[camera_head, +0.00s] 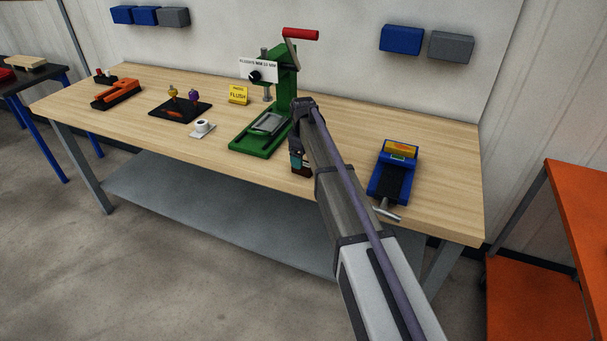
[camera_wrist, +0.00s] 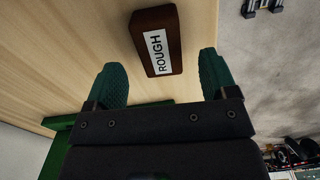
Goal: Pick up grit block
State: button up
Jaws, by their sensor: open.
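The grit block is a dark brown block with a white label reading "ROUGH" (camera_wrist: 157,40). It lies on the wooden bench top in the wrist view. My gripper (camera_wrist: 161,62) has its two teal fingers apart, one to each side of the block's near end. Gaps show between the fingers and the block, and most of the block lies beyond the fingertips. In the head view my gripper (camera_head: 297,160) is low over the bench's front edge, and a brown part of the block (camera_head: 303,173) shows just below it. My arm hides some of that area.
A green press (camera_head: 260,140) with a red handle stands just left of my gripper. A blue vise (camera_head: 392,180) with a yellow piece stands to the right. A white cup (camera_head: 202,126) and a yellow "FLUSH" sign (camera_head: 238,95) are farther left. The bench's front edge is close.

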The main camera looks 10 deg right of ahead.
notch_tip(320, 180, down, 4)
jog(key=b, duration=0.2)
jog(key=shift+f+b, duration=0.15)
jog(key=shift+b, duration=0.2)
jog(key=shift+r, duration=0.25)
jog(key=c, duration=1)
notch_tip(320, 180, up, 10)
jog(key=p, duration=1)
jog(key=shift+r+p, duration=0.15)
jog(key=shift+p, duration=0.2)
jog(key=shift+c, duration=0.2)
